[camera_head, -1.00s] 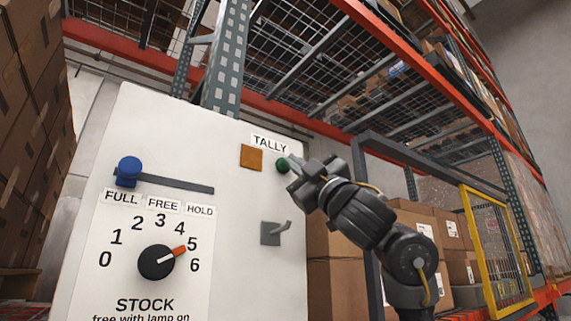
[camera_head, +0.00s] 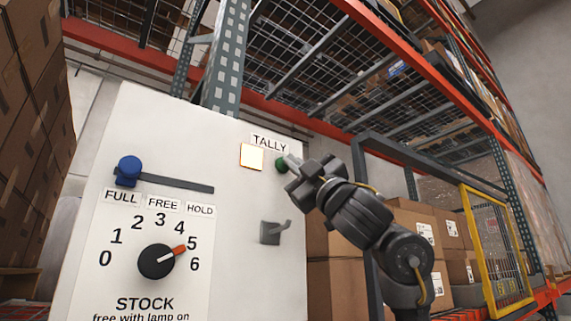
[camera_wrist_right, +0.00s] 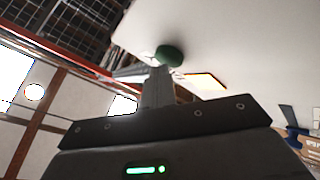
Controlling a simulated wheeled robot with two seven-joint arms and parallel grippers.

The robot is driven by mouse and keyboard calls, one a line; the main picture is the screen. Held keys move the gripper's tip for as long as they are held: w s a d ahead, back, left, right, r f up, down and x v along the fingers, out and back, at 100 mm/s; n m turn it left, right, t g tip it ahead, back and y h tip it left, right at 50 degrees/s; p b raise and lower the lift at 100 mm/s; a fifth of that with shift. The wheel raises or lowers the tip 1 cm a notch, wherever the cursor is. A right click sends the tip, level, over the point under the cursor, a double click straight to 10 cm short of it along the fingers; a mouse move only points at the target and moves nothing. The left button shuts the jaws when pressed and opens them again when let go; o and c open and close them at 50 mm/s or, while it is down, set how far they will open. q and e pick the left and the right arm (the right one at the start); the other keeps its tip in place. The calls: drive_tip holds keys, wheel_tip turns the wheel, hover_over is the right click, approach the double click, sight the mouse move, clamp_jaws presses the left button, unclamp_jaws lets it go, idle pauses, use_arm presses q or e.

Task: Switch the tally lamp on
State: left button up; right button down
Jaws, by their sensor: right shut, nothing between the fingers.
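The tally lamp (camera_head: 251,156) is a square on the white panel (camera_head: 228,200), left of a green button (camera_head: 281,165) under the TALLY label (camera_head: 269,143). The lamp glows bright cream-yellow. My right gripper (camera_head: 291,162) is shut and empty, with its fingertips at the green button. In the right wrist view the closed fingers (camera_wrist_right: 158,85) point at the green button (camera_wrist_right: 169,55), and the lit lamp (camera_wrist_right: 205,82) shows beside it. I cannot tell whether the tips still touch the button. My left gripper is not in view.
The panel also carries a blue slider knob (camera_head: 130,168) at the FULL end, a black STOCK dial (camera_head: 156,261) with its orange pointer near 5, and a grey lever (camera_head: 271,232). Cardboard boxes (camera_head: 335,245) and a yellow-framed gate (camera_head: 497,245) stand to the right.

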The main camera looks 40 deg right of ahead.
drive_tip(key=shift+s, duration=0.15)
drive_tip(key=s+b, duration=0.3)
drive_tip(key=s, duration=0.3)
drive_tip(key=shift+b, duration=0.3)
idle(0.6)
